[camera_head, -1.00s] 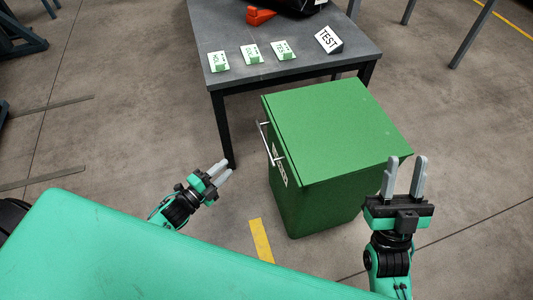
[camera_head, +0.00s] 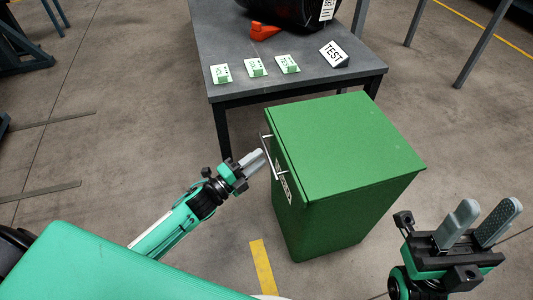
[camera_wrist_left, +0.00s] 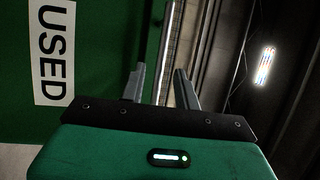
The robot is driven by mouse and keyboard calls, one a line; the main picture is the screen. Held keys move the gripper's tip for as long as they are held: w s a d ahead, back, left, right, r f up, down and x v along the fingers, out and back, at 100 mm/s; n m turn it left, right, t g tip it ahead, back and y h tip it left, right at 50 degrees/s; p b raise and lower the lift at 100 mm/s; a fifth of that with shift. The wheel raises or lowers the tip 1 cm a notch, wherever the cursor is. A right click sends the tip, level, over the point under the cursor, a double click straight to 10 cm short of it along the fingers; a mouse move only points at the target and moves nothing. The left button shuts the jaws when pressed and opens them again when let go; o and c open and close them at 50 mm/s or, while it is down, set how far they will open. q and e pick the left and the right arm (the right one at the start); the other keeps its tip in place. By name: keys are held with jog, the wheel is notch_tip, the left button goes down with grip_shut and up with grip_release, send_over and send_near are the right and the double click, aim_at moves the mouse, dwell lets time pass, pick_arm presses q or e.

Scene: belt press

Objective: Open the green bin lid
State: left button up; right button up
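The green bin (camera_head: 335,220) stands on the floor in front of the table, with its green lid (camera_head: 345,145) shut flat on top. A silver bar handle (camera_head: 270,155) is on its left side, above a white label. The left wrist view shows the label (camera_wrist_left: 53,50) reading USED. My left gripper (camera_head: 254,161) is at the handle. In the left wrist view its fingers (camera_wrist_left: 160,88) are apart, with the bar (camera_wrist_left: 169,50) running up between them; contact is not clear. My right gripper (camera_head: 480,222) is open and empty, right of the bin.

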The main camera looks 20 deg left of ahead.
aim_at(266, 151)
pick_arm(q)
jog(key=shift+x, duration=2.1)
grip_shut()
